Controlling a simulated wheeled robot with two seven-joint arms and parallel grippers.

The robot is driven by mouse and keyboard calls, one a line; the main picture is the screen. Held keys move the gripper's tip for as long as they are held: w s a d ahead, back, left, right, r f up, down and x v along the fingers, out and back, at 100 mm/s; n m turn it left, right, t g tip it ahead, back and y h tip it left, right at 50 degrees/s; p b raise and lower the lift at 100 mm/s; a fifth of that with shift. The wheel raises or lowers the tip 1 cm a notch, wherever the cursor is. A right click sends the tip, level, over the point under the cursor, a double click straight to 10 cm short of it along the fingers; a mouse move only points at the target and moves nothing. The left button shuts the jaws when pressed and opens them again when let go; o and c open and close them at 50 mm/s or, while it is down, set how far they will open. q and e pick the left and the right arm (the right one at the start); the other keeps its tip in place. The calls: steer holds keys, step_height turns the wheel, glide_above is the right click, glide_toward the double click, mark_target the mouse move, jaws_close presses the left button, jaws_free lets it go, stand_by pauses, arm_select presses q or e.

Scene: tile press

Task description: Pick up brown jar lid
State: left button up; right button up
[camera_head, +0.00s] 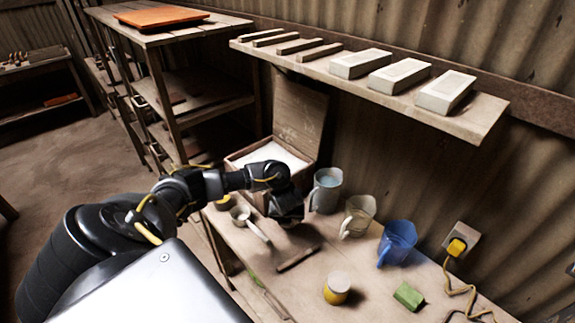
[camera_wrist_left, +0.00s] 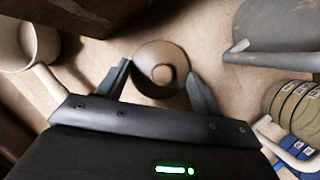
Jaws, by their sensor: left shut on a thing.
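The brown jar lid (camera_wrist_left: 161,58) is a round disc with a small raised knob in its centre, seen in the left wrist view between my left gripper's fingers (camera_wrist_left: 161,80). The fingers touch it from both sides and are shut on it. I cannot tell whether the lid is clear of the bench. My right gripper is not in view.
An open box (camera_head: 301,118) stands behind the arm.

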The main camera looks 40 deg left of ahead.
arm_select(q)
steer(key=s+d+r+p, duration=0.4)
steer(key=s+d+r, duration=0.1)
steer(key=s+r, duration=0.6)
steer(key=shift+s, duration=1.05)
